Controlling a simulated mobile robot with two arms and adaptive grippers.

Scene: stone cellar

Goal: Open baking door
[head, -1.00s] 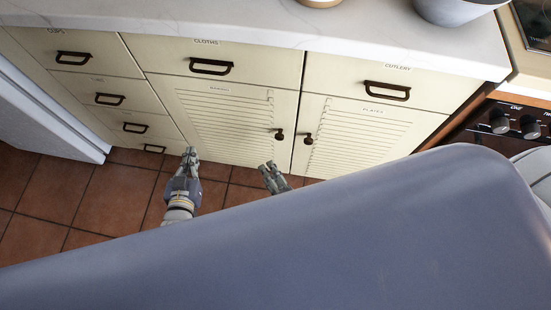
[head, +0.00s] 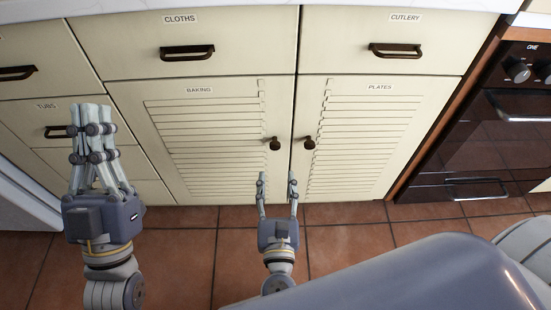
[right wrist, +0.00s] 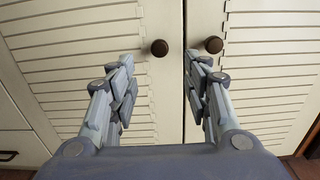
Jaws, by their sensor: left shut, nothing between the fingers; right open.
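The baking door (head: 205,140) is a cream louvred cupboard door labelled BAKING, and it is shut. Its round dark knob (head: 275,143) sits near its right edge. In the right wrist view the baking door (right wrist: 75,55) is on the left, with its knob (right wrist: 159,48) ahead of and between my fingertips. My right gripper (head: 277,178) is open and empty, just below and in front of the knob, apart from it. My left gripper (head: 90,108) is shut and empty, raised in front of the drawers at the left.
The plates door (head: 358,140), also shut, adjoins on the right, with its own knob (head: 309,143) close by. Drawers with dark handles lie above. A dark oven (head: 490,130) stands at the right. Tiled floor (head: 180,255) is clear below.

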